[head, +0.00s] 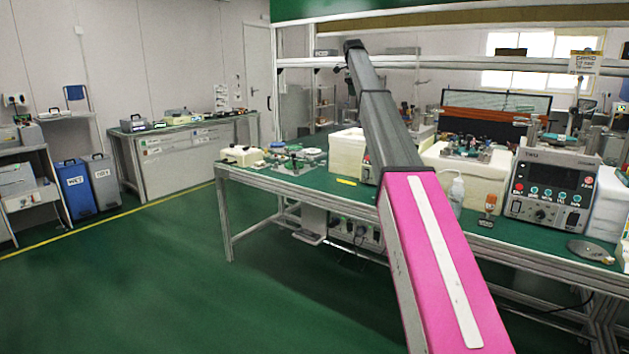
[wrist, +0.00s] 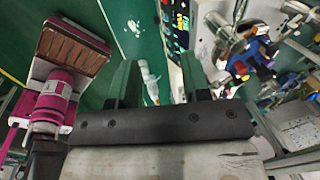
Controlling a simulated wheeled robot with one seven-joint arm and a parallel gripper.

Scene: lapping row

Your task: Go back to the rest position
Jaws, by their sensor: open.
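My gripper (wrist: 158,60) shows in the wrist view with two dark green fingers spread apart and nothing held between them. A white bottle (wrist: 148,80) appears in the gap between the fingers, on the green bench top beyond them, and looks apart from them. In the head view my arm, pink at the near end and grey farther out, reaches forward and up over the bench. I cannot make out my gripper's fingers in the head view. A pale squeeze bottle (head: 457,191) stands upright on the green bench (head: 330,190) to the right of the arm.
A control unit (head: 548,190) stands at the right of the bench, with a small brown bottle (head: 488,205) and a round metal disc (head: 590,250) nearby. Overhead bench rails (head: 450,63) run close to the arm's far end. Green floor lies open at the left.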

